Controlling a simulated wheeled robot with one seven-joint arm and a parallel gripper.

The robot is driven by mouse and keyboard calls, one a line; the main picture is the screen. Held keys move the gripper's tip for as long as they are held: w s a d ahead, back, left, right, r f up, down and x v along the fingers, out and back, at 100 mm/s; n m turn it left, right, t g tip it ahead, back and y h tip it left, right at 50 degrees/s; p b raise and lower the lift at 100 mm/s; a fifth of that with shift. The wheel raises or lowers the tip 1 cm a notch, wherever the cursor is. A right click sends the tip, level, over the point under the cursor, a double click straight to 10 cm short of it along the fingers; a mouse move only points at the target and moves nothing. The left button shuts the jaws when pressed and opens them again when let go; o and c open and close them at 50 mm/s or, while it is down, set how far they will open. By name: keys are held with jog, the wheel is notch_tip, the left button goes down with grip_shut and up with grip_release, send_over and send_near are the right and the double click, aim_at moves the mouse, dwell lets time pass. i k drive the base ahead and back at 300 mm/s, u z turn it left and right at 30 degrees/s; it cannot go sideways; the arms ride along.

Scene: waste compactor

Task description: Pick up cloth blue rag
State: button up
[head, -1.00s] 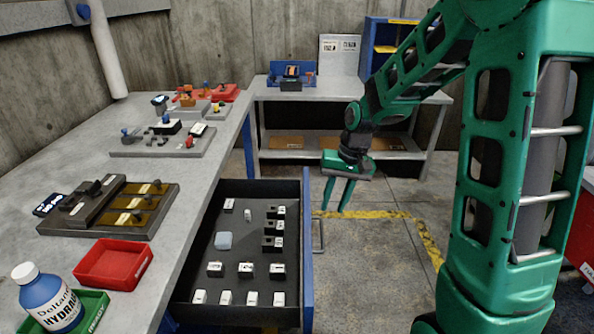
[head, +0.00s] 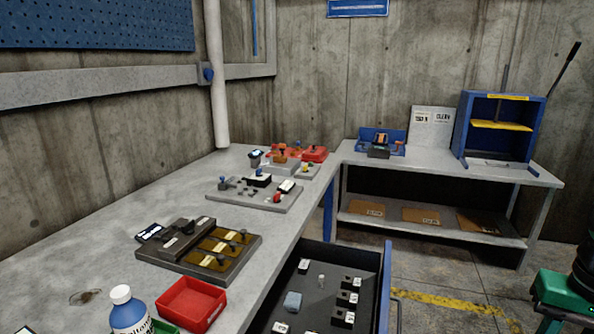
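A small pale blue folded cloth (head: 292,301), which looks like the blue rag, lies on the dark floor of the open drawer (head: 385,290), in its left part. Small black and white blocks lie around it.
A second table (head: 450,168) with a blue press (head: 500,125) stands at the back. Bare floor lies right of the drawer.

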aim_at(292, 303)
jog(key=u, duration=0.95)
jog(key=k, duration=1.45)
jog(key=z, duration=0.6)
jog(key=i, duration=1)
jog(key=u, duration=0.05)
